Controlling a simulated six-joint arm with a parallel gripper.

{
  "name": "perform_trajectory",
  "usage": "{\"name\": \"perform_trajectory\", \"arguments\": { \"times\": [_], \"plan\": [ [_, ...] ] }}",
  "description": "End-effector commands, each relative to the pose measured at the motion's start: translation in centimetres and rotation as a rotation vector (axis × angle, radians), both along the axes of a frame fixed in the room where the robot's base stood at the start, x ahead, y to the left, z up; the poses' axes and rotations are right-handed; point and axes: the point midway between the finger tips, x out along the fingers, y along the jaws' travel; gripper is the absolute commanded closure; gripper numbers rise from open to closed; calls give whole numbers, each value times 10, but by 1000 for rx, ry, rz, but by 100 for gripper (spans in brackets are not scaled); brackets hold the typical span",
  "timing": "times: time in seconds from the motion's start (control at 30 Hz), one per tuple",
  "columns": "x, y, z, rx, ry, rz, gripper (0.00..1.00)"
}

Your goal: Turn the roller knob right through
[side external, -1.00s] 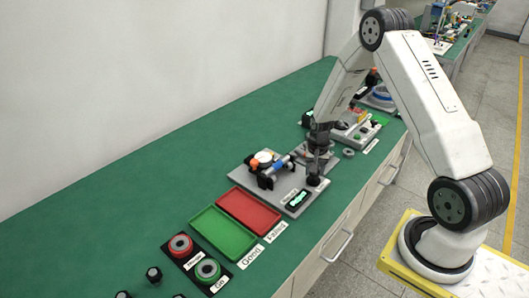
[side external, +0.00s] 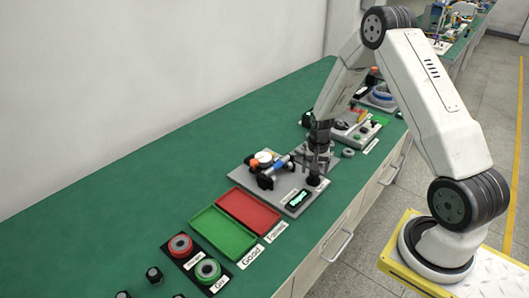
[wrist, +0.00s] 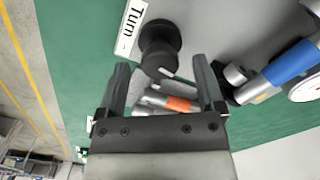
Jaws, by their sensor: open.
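The roller knob is a black round knob with a small white mark; it shows in the wrist view (wrist: 160,48) and at the near right corner of the grey fixture plate in the side view (side external: 313,181). A white "Turn" label (wrist: 131,26) with an arrow lies beside it. My gripper (wrist: 160,66) is open, its two dark fingers spread wider than the knob. The knob lies between and beyond the fingertips in the wrist view, with visible space on both sides. In the side view my gripper (side external: 317,166) is just above the knob; exact height is hard to tell.
The fixture carries a dial gauge (side external: 264,157), a blue cylinder (side external: 281,162) and a green-lit display (side external: 298,199). An orange-banded part (wrist: 178,103) shows between the fingers. Red (side external: 247,211) and green (side external: 223,233) trays lie in front. More fixtures stand behind the arm.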

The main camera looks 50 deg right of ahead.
Motion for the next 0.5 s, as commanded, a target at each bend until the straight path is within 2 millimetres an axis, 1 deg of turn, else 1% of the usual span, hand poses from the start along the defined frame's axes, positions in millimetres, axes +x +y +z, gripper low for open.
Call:
{"name": "perform_trajectory", "arguments": {
  "times": [0.17,0.5],
  "plan": [
    [0,0,16,0,-1,0,13],
    [0,0,54,-1,-2,0,13]
  ]
}}
